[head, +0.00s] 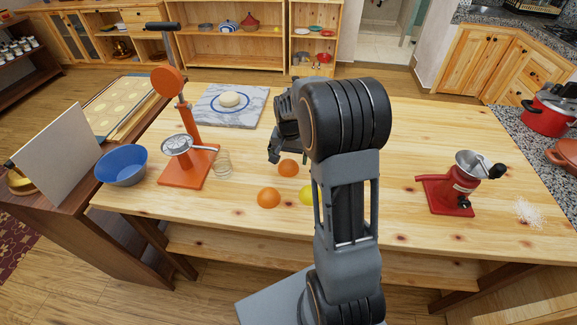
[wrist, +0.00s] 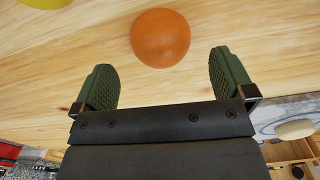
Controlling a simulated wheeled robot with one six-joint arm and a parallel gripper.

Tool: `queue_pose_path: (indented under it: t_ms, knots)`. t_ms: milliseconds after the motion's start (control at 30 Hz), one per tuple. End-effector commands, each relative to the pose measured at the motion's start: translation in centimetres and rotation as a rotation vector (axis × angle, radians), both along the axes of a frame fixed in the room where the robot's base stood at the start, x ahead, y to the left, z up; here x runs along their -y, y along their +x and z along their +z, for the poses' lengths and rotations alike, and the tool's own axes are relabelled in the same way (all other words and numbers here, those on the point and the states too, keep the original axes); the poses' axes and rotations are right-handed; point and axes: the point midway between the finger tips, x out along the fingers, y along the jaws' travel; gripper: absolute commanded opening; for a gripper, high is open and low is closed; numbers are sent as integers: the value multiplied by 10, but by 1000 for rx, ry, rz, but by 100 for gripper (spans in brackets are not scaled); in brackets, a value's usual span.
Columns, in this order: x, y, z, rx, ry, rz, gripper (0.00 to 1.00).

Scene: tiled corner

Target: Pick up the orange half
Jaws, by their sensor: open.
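Two orange rounded pieces are on the wooden table in the head view. One orange piece (head: 288,168) lies by my gripper, and another orange piece (head: 268,198) lies nearer the front edge. No cut face shows on either, so I cannot tell which is a half. My gripper (head: 275,156) is partly hidden behind my arm in the head view. In the wrist view my gripper (wrist: 164,78) is open and empty, its green pads apart. An orange piece (wrist: 160,38) appears just beyond the fingertips, roughly centred between them, and seems to be the one by my gripper.
A yellow fruit (head: 307,195), partly behind my arm, is close by. A glass (head: 223,164) and an orange press (head: 187,165) stand left. A blue bowl (head: 121,165) is farther left, a marble board (head: 231,106) behind, a red grinder (head: 457,185) right.

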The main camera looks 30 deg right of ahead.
Motion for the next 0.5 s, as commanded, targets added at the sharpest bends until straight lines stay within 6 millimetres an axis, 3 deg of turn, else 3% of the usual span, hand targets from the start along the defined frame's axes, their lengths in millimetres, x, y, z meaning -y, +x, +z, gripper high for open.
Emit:
queue_pose_path:
  t_ms: [233, 500]
  knots:
    - [-1, -1, -31, -3, 1, 0, 100]
    - [-1, 0, -39, 0, 0, 0, 100]
